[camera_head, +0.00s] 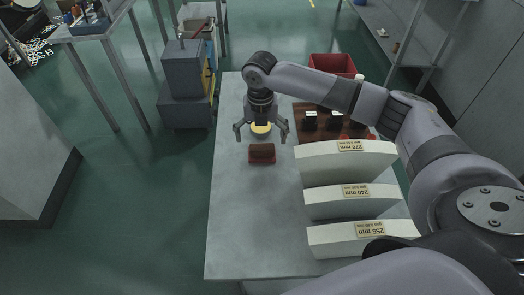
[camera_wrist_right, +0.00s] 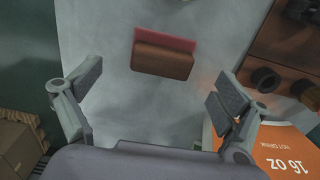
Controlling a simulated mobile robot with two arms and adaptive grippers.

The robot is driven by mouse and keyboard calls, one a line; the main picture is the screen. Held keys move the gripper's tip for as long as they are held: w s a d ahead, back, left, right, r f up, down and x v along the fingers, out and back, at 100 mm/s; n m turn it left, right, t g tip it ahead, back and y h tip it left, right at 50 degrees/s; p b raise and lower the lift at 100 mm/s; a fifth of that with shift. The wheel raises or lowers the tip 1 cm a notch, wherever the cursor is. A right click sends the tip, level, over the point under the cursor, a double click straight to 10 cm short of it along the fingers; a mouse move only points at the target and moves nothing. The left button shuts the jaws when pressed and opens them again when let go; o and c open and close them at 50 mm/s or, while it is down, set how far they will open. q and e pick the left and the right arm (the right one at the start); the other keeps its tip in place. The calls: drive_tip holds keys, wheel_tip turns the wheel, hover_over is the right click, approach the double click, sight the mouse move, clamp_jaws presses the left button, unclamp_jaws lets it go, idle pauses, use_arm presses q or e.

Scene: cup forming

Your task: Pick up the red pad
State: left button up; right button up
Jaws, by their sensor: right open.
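The red pad (camera_head: 262,159) lies on the grey table, with a brown block-like part on its top. In the wrist view it shows as a red slab (camera_wrist_right: 168,38) with the brown part against it, beyond and between the fingertips. My right gripper (camera_head: 261,132) is open and empty above the table, just behind the pad in the head view and apart from it. Its spread fingers also show in the wrist view (camera_wrist_right: 156,88). My left gripper is not in view.
Large cream curved blocks (camera_head: 348,196) with mm labels stand at the table's right. A brown board (camera_head: 302,124) with black parts and a red bin (camera_head: 333,64) are behind them. An orange "16 oz" item (camera_wrist_right: 285,152) shows near the right finger. The table's front left is clear.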

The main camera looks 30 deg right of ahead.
sight(262, 147)
drive_tip(key=f, duration=0.5)
drive_tip(key=shift+s+d+p, duration=0.1)
drive_tip(key=shift+s+p, duration=0.15)
drive_tip(key=shift+p, duration=0.05)
drive_tip(key=c, duration=1.4)
drive_tip(key=shift+r, duration=0.1)
drive_tip(key=shift+c, duration=0.2)
wheel_tip(262, 147, up, 20)
drive_tip(key=o, duration=0.6)
drive_tip(key=c, duration=0.5)
